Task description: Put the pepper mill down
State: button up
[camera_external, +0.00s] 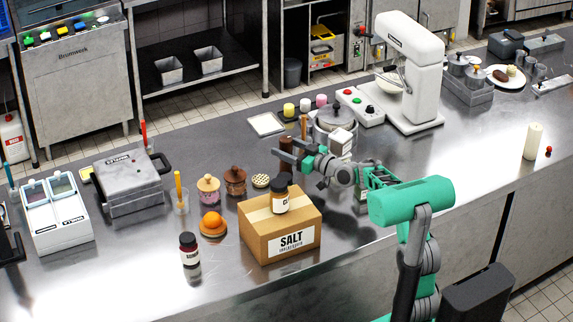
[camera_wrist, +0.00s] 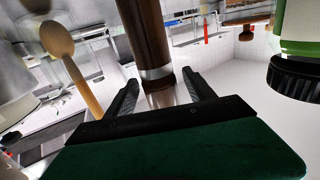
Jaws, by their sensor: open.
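The pepper mill (camera_external: 286,146) is a dark brown cylinder, upright on the counter, near the middle of the external view and partly hidden by my gripper. In the wrist view, the mill (camera_wrist: 148,35) has a pale metal band and runs down from the top edge to between my fingers. My gripper (camera_external: 287,153) is open around the mill. In the wrist view, one finger of my gripper (camera_wrist: 159,90) is on each side of it, with gaps visible.
A salt carton (camera_external: 258,222) with a small jar (camera_external: 280,196) on top stands in front. A pot (camera_external: 339,117) and a wooden spoon (camera_wrist: 60,45) are close by. A green container with a black lid (camera_wrist: 298,75) is near the right finger. Bare counter (camera_external: 345,222) lies right of the carton.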

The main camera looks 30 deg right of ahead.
jog(key=shift+r, duration=0.2)
jog(key=b+v, duration=0.1)
jog(key=v, duration=1.1)
jog(key=s+a+g+h+p, duration=0.1)
jog(key=s+a+g+p, duration=0.1)
jog(key=s, duration=0.2)
jog(key=s+a+f+g+h+p, duration=0.1)
jog(key=s+g+p, duration=0.1)
jog(key=s+p, duration=0.1)
jog(key=s+a+f+m+g+h+p, duration=0.1)
jog(key=s+a+g+h+p, duration=0.1)
jog(key=s, duration=0.3)
jog(key=shift+a+g+p, duration=0.35)
jog(key=shift+g+p, duration=0.15)
jog(key=shift+p, duration=0.05)
jog(key=s+d+f+m+g+h+p, duration=0.1)
jog(key=s, duration=0.5)
jog(key=s+d+m+g+h+p, duration=0.1)
jog(key=s+d+g, duration=0.1)
jog(key=s, duration=0.4)
jog(key=s+d+f+m+g+h+p, duration=0.1)
jog(key=s+g+h, duration=0.1)
jog(key=s, duration=0.3)
jog(key=shift+s+d+f+m+p, duration=0.15)
jog(key=shift+s+f+m+p, duration=0.2)
jog(key=shift+s+m+p, duration=0.05)
